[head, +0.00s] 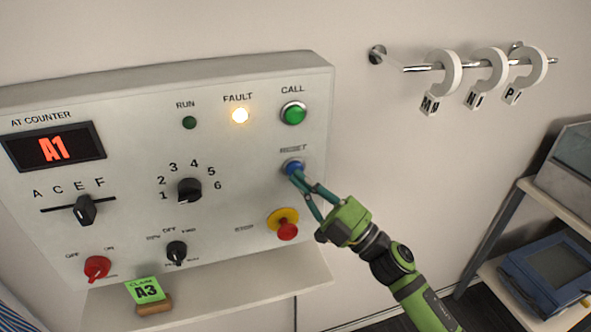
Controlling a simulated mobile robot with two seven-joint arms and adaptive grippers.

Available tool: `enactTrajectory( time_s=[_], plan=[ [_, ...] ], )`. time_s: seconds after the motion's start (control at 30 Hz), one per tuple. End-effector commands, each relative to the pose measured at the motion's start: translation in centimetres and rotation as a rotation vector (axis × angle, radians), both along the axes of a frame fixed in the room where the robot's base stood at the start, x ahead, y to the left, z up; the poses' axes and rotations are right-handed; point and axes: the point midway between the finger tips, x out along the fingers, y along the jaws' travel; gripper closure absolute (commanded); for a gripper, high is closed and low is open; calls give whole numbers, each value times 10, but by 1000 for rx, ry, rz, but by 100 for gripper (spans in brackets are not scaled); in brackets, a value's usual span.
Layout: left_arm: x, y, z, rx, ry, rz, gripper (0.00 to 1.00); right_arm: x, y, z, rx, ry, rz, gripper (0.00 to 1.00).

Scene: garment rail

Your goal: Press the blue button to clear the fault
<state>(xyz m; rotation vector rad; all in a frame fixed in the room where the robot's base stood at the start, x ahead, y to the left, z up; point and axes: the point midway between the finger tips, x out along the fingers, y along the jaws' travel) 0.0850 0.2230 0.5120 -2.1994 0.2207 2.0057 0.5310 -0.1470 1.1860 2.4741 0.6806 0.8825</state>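The blue button (292,165) sits at the right of the grey control panel (140,135), under a label that seems to read RESET. My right gripper (297,177) has its fingertips at the lower edge of the button. Its two green fingers run close together at the tips, with a gap between them nearer the palm. Whether the tips press the button in cannot be told. The FAULT lamp (239,116) glows yellow-white. My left gripper is not in view.
A green CALL button (293,113) is above, and a red stop button on a yellow base (284,224) is below. A green A3 card (146,290) stands on the ledge (215,285). A rail with white hooks (445,72) and a shelf with a blue device (550,275) are right.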

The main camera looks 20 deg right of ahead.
Motion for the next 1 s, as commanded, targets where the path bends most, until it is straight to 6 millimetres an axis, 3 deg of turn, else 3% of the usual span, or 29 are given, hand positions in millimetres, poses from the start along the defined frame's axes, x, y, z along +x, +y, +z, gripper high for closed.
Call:
enactTrajectory(
  time_s=[1.0],
  plan=[
    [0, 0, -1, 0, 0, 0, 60, 10, 1, 0, -2, 0, 0, 100]
  ],
)
